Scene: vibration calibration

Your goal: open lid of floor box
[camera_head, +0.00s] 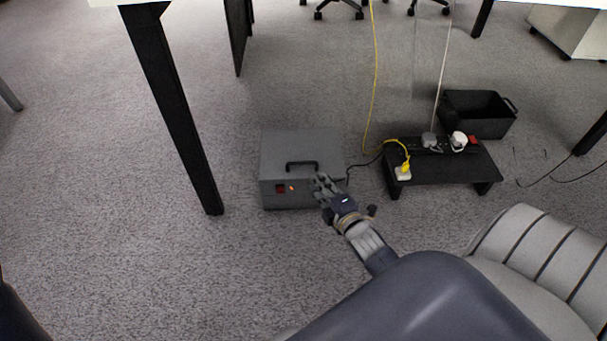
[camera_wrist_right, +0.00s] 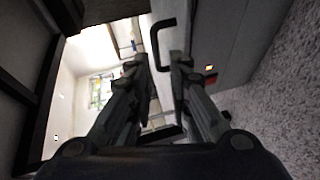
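The floor box (camera_head: 302,150) is a grey metal box on the carpet under the desk. Its lid looks closed, with a black handle (camera_head: 301,164) near the front edge. A red switch and a small light show on its front. My right gripper (camera_head: 322,184) is at the box's front right, close to the handle. In the right wrist view the gripper (camera_wrist_right: 160,62) has its two fingers apart, with the handle (camera_wrist_right: 160,40) just beyond the fingertips and the box wall (camera_wrist_right: 232,45) to the right. I cannot tell whether a finger touches it. My left gripper is not in view.
A low black stand (camera_head: 440,168) with plugs and a yellow cable (camera_head: 375,70) stands right of the box. A black bin (camera_head: 477,113) is behind it. A dark desk leg (camera_head: 180,115) rises left of the box. Carpet at the left is clear.

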